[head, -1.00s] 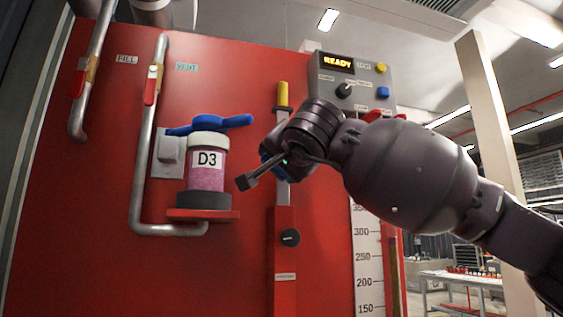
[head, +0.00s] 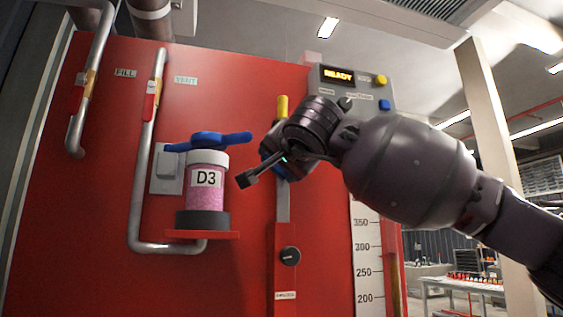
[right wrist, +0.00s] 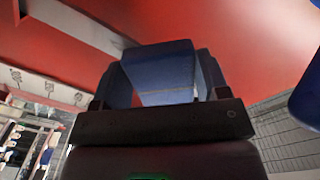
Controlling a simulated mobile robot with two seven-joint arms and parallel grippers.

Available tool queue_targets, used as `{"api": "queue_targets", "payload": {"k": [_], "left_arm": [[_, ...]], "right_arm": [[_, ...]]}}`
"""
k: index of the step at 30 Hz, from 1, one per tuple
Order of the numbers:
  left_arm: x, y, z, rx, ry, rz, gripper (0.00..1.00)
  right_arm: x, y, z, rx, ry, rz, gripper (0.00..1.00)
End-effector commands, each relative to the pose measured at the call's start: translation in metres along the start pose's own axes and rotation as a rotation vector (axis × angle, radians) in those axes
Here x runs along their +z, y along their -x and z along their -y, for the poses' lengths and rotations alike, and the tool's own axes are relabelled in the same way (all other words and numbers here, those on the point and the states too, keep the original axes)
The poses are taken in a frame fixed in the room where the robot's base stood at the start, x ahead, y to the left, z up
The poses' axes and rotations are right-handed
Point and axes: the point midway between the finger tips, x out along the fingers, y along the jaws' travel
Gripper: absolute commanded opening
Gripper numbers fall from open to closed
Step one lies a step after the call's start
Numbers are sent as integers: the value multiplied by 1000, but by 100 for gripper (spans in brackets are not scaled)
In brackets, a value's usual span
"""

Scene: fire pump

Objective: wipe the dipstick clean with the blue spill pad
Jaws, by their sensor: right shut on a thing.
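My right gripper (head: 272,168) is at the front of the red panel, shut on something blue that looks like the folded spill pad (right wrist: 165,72). In the right wrist view the blue piece fills the space between the fingers. A flat metal strip with a yellow handle (head: 282,106), which looks like the dipstick, stands upright on the panel. The gripper overlaps the strip just below the handle. The strip's bare part (head: 283,205) shows below the gripper. I cannot tell whether the pad touches it. My left gripper is not in view.
A pink canister marked D3 (head: 206,190) with a blue wing handle stands on a red shelf, left of the gripper. Grey pipes (head: 140,180) run beside it. A control box (head: 350,88) reading READY is above right, and a white scale (head: 368,260) is below right.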

Motion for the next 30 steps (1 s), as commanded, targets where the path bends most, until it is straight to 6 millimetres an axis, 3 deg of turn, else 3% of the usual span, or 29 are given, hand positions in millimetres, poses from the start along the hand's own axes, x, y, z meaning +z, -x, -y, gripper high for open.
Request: {"api": "queue_targets", "payload": {"k": [14, 30], "left_arm": [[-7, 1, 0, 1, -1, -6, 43], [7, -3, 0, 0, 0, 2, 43]], "right_arm": [[-6, 0, 5, 0, 0, -1, 49], [-6, 17, 6, -1, 0, -1, 49]]}}
